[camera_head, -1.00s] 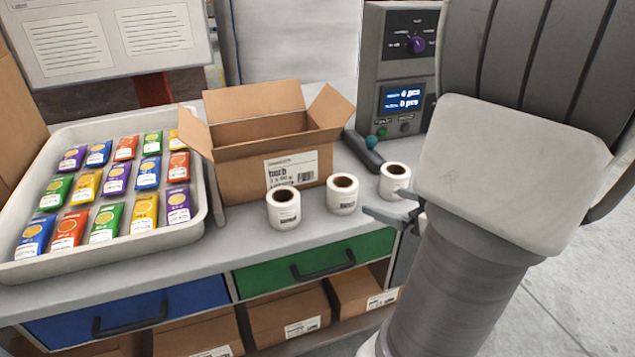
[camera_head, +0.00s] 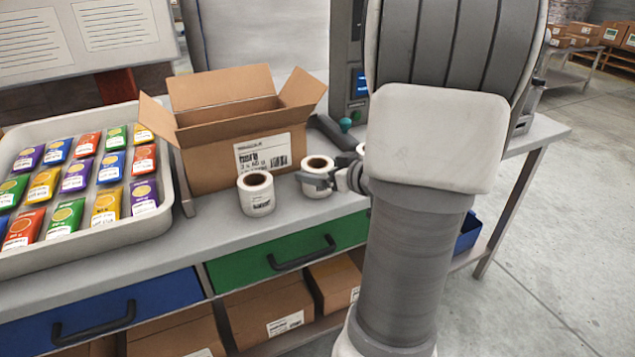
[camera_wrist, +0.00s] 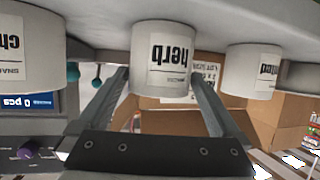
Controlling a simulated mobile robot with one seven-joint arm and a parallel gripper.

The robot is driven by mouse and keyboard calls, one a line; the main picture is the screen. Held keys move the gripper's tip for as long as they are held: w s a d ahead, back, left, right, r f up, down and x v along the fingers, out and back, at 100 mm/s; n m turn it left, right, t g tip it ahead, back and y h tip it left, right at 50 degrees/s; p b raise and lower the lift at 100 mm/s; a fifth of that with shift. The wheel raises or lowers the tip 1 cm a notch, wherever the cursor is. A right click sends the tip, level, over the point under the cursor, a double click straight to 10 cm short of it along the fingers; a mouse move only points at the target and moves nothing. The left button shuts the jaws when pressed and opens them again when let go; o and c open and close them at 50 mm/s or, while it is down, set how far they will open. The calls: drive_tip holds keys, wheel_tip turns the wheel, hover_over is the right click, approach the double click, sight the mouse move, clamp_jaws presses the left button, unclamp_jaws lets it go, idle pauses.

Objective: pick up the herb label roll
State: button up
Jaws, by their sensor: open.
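The herb label roll is a white roll with a brown core, standing on the bench as the middle of three rolls; it shows in the head view (camera_head: 318,193). In the wrist view the herb label roll (camera_wrist: 163,50) appears upside down, its "herb" label facing the camera. My gripper (camera_head: 313,180) is at this roll, coming from the right. In the wrist view my gripper (camera_wrist: 160,82) is open, with one finger on each side of the roll. I cannot tell whether the fingers touch it. My arm hides part of the bench on the right.
A similar roll (camera_head: 256,195) stands to the left. Another roll (camera_wrist: 28,52), its label starting "ch", stands on the other side, mostly hidden by my arm in the head view. An open carton (camera_head: 215,165) is behind, and a tray of packets (camera_head: 105,238) is at left.

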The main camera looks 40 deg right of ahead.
drive_tip(key=shift+x, duration=0.8)
drive_tip(key=shift+s, duration=0.1)
drive_tip(key=c, duration=1.2)
drive_tip(key=shift+r, duration=0.1)
drive_tip(key=shift+c, duration=0.2)
